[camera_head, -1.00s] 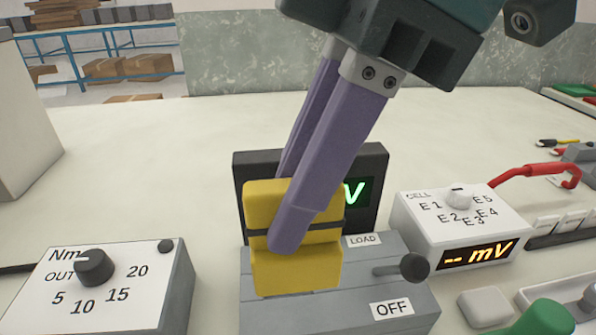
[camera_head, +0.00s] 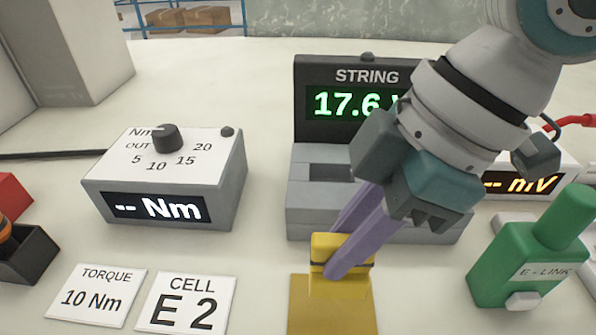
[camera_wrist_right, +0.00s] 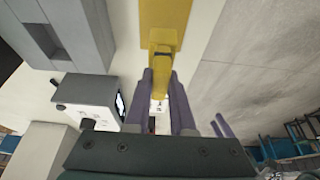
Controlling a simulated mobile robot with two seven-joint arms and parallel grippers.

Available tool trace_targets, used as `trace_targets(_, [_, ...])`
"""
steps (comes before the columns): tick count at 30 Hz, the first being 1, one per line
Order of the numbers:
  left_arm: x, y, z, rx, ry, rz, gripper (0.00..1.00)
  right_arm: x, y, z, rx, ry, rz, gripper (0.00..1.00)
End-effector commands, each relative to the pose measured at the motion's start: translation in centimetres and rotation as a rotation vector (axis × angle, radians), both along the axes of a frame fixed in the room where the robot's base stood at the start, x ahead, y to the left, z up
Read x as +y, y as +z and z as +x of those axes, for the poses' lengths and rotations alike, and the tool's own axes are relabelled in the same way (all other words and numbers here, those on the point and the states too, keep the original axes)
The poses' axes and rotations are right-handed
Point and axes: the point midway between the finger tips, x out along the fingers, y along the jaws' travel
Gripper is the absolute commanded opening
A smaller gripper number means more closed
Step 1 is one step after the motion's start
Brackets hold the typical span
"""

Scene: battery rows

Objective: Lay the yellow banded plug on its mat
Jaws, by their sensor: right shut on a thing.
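The yellow plug (camera_head: 343,247) with a dark band is held in my right gripper (camera_head: 337,268), whose purple fingers are shut on it. The plug is at the far end of the yellow mat (camera_head: 332,308), in the bottom middle of the head view. I cannot tell whether it touches the mat. In the right wrist view the plug (camera_wrist_right: 161,38) overlaps the mat (camera_wrist_right: 165,12) between the tips of my right gripper (camera_wrist_right: 161,70).
Behind the plug stands the grey unit (camera_head: 310,215) with an empty slot and the STRING display (camera_head: 350,100). A torque box (camera_head: 165,180) is on the left, with TORQUE (camera_head: 95,297) and CELL (camera_head: 187,303) cards before it. A green E-LINK plug (camera_head: 530,255) is on the right.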

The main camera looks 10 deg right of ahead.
Motion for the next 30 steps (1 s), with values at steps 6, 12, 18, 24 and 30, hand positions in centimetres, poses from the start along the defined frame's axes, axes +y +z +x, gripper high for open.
trace_targets(6, [0.1, -0.5, 0.0, 0.000, -0.003, 0.005, 0.50, 0.0, -1.8, 0.0, 0.001, 0.001, 0.000, 0.00])
trace_targets(12, [0.2, -1.3, 0.0, 0.001, -0.006, 0.010, 0.50, 0.0, -4.9, 0.0, 0.001, 0.001, 0.000, 0.00])
trace_targets(18, [0.3, -1.2, 0.0, 0.001, -0.006, 0.010, 0.50, 0.0, -4.9, 0.0, -0.002, 0.001, 0.000, 0.00])
trace_targets(24, [0.2, -1.3, -0.1, 0.002, -0.006, 0.010, 0.50, 0.0, -5.3, 0.0, 0.000, 0.001, 0.000, 0.24])
trace_targets(30, [0.2, -1.3, -0.1, 0.002, -0.005, 0.008, 0.50, 0.0, -5.2, 0.0, 0.000, 0.001, 0.000, 0.47])
